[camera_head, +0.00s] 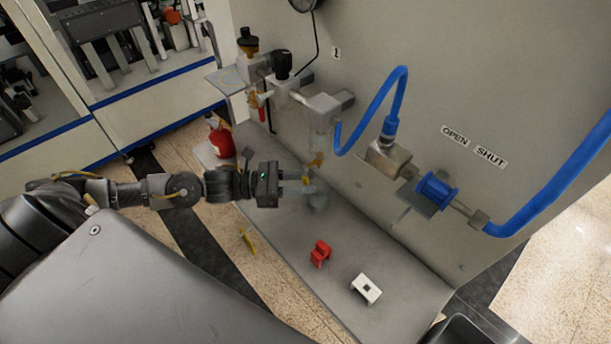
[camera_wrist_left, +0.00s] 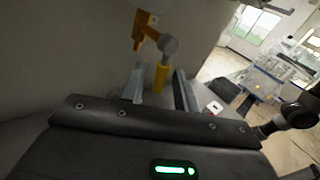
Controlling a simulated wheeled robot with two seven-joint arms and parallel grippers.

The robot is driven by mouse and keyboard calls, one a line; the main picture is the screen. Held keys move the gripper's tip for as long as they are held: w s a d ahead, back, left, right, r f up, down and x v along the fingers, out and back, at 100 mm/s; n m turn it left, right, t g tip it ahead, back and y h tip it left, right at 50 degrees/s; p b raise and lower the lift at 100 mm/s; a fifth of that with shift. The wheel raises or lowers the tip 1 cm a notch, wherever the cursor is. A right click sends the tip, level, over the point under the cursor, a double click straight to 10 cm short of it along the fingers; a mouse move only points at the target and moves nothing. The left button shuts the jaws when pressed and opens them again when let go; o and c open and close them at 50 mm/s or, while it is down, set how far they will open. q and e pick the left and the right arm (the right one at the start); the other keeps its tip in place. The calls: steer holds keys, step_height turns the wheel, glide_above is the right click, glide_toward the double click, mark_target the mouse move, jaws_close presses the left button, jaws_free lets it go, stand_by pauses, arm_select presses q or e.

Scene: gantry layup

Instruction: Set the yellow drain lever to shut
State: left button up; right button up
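The yellow drain lever (camera_head: 316,161) sits low on the grey panel, below a clear-looking fitting. In the left wrist view its yellow handle (camera_wrist_left: 161,78) hangs down from a round grey pivot, beside an orange-yellow body (camera_wrist_left: 142,30). My left gripper (camera_head: 308,188) reaches it from the left. In the wrist view its two fingers (camera_wrist_left: 158,90) are apart, with the handle's lower end showing between them. I cannot tell whether either finger touches the handle. The right gripper is not in view.
A red block (camera_head: 320,253) and a white block (camera_head: 366,289) lie on the grey ledge. A blue hose (camera_head: 376,103) and blue valve (camera_head: 436,191) are on the panel, near the OPEN and SHUT labels (camera_head: 473,147). A yellow piece (camera_head: 247,240) shows left of the ledge.

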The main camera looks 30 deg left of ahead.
arm_select(q)
steer(key=shift+w+d, duration=0.2)
steer(key=shift+d, duration=0.15)
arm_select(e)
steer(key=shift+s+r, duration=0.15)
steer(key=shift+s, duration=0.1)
arm_select(q)
steer(key=shift+c, duration=0.3)
